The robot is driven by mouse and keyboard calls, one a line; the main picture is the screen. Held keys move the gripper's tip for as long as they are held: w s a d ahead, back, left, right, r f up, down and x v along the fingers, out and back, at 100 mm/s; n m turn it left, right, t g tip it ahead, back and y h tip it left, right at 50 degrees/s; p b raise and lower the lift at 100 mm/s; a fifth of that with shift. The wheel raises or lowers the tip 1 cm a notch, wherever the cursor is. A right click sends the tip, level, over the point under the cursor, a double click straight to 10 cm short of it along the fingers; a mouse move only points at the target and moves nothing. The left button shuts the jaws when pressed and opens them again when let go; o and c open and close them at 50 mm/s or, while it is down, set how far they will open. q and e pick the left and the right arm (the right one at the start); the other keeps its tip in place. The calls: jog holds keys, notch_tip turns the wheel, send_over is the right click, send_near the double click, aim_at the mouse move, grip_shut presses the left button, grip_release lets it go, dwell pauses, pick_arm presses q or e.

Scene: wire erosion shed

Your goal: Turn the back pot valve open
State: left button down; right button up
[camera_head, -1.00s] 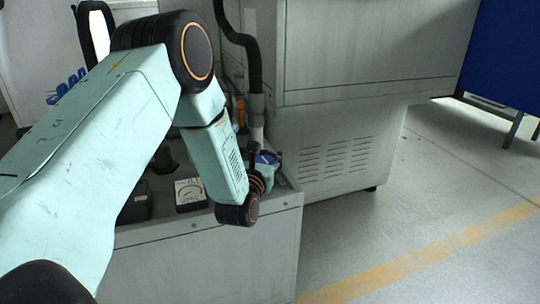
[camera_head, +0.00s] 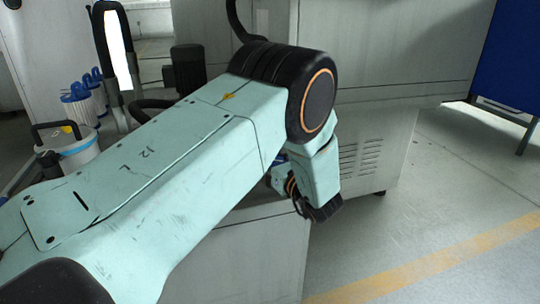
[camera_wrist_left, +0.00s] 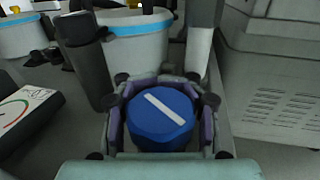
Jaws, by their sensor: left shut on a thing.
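A blue valve knob (camera_wrist_left: 160,118) with a white bar across its top sits between the fingers of my left gripper (camera_wrist_left: 163,105) in the left wrist view. The bar slants from upper left to lower right. The purple-padded fingers are shut on the knob's sides. In the head view my left arm covers most of the gripper and knob. A white pot with a blue band (camera_wrist_left: 138,40) stands beyond the knob in the wrist view. I cannot tell whether this knob is the back pot's valve. My right gripper is not in view.
A dial gauge (camera_wrist_left: 22,112) lies left of the knob. A dark post (camera_wrist_left: 86,58) and a pale pipe (camera_wrist_left: 200,38) rise close by. A grey vented cabinet (camera_head: 365,155) stands to the right. A black-handled pot (camera_head: 72,152) is at left. The floor at right is clear.

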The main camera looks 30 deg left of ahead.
pick_arm(q)
jog(key=n+g+y, duration=0.1)
jog(key=g, duration=0.1)
jog(key=s+n+g, duration=0.1)
jog(key=n+g, duration=0.1)
jog(key=g, duration=0.1)
jog(key=shift+s+f+y, duration=0.1)
jog(key=shift+f+y, duration=0.1)
jog(key=shift+y, duration=0.2)
jog(key=shift+s+n+g, duration=0.25)
jog(key=shift+n+g, duration=0.5)
jog(key=shift+g, duration=0.35)
jog(key=shift+s+n+g, duration=0.2)
jog(key=shift+n+g, duration=0.55)
jog(key=shift+g, duration=0.35)
jog(key=shift+r, duration=0.1)
jog(key=c, duration=0.9)
grip_release()
jog(key=shift+a+r, duration=0.1)
jog(key=shift+a, duration=0.05)
jog(key=shift+c, duration=0.2)
jog(key=d, duration=0.8)
jog(key=w+d, duration=0.1)
jog(key=d, duration=0.3)
